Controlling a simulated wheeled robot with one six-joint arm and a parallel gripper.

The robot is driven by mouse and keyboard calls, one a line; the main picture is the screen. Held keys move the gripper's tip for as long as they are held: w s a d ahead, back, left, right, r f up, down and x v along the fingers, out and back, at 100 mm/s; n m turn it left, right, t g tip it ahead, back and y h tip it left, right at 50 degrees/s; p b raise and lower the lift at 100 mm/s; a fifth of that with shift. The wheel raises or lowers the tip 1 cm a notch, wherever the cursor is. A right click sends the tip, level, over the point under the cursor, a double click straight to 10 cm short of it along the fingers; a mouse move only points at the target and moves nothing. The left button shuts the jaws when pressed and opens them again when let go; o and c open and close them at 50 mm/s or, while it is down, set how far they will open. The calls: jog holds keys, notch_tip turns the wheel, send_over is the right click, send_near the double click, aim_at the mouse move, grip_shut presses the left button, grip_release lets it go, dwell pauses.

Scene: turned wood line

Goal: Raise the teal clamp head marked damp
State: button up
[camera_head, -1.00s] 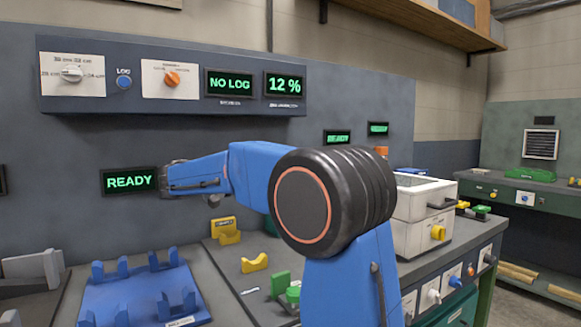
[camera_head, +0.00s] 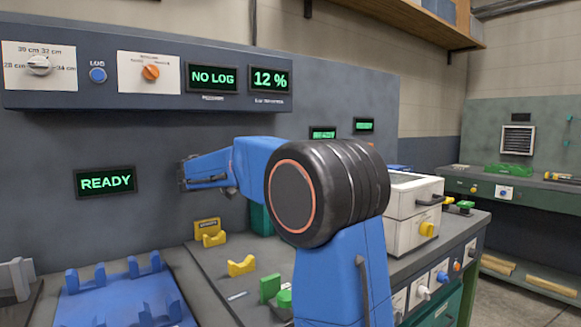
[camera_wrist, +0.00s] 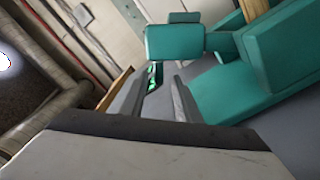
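In the wrist view, which is strongly tilted, a teal block (camera_wrist: 175,43) is ahead of my gripper and a larger teal body (camera_wrist: 240,90) fills the right side. I cannot tell which is the clamp head, and no "damp" mark is readable. My gripper (camera_wrist: 156,84) shows two grey fingers standing apart with nothing between them; the teal parts lie beyond and to the right, apart from the fingers. In the head view a teal part (camera_head: 261,219) shows behind my blue arm, mostly hidden.
A wall panel carries a "READY" display (camera_head: 105,181), a "NO LOG" display (camera_head: 212,78) and a "12 %" display (camera_head: 270,79). The bench holds a blue cradle (camera_head: 120,300), yellow rests (camera_head: 241,266) and a white box (camera_head: 415,205). Open floor shows at right.

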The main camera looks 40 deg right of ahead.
jog(key=d, duration=0.7)
jog(key=shift+s, duration=0.25)
grip_shut()
